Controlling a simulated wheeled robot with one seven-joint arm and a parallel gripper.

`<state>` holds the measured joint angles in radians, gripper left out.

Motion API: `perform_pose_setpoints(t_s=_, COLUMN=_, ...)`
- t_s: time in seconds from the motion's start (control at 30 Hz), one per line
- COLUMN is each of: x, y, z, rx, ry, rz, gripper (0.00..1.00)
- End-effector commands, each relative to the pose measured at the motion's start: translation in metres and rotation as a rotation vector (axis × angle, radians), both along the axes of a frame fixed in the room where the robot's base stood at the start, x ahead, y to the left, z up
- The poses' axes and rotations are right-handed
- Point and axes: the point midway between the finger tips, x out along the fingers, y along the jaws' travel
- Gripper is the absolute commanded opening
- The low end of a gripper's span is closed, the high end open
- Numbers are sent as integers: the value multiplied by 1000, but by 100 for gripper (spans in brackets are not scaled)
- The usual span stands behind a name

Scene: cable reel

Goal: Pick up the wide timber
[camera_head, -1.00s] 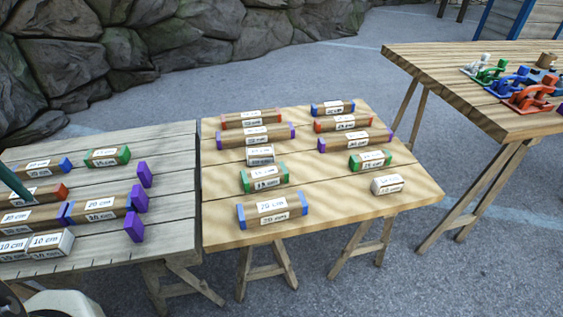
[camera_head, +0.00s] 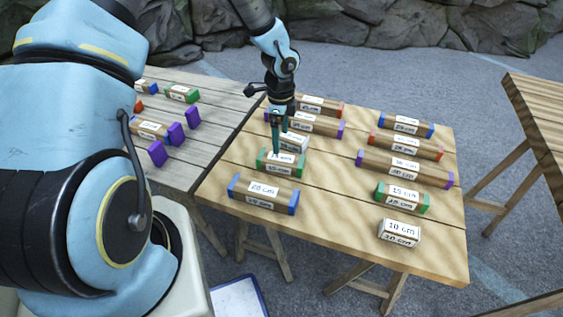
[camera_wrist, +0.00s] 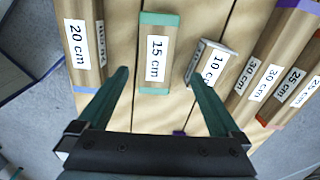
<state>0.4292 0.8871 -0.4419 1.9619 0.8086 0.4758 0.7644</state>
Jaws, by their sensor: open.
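Several labelled timbers lie in two columns on the light wooden table (camera_head: 330,210). No label says "wide", so I cannot tell which is meant. The longest are 30 cm with purple ends, one on the left (camera_head: 315,125) and one on the right (camera_head: 405,168). My gripper (camera_head: 277,150) is open and empty above the left column, pointing down. In the wrist view, its fingers (camera_wrist: 160,78) stand apart on either side of the 15 cm green-ended timber (camera_wrist: 156,62). A 20 cm blue-ended timber (camera_wrist: 83,45) is to the left and a 10 cm timber (camera_wrist: 211,62) to the right.
A grey table (camera_head: 205,95) with timbers and purple blocks stands at the left, partly hidden by my arm. Another wooden table (camera_head: 545,115) is at the right edge. The strip between the two timber columns is mostly clear.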

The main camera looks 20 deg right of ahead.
Motion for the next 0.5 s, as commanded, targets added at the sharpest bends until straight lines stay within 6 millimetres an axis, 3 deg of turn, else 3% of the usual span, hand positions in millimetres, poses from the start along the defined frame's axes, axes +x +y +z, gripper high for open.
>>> perform_pose_setpoints(t_s=0.2, x=-1, y=0, z=-34, rx=2, ry=2, rz=1, gripper=100)
perform_pose_setpoints(t_s=0.5, x=-5, y=1, z=-58, rx=2, ry=3, rz=2, gripper=100)
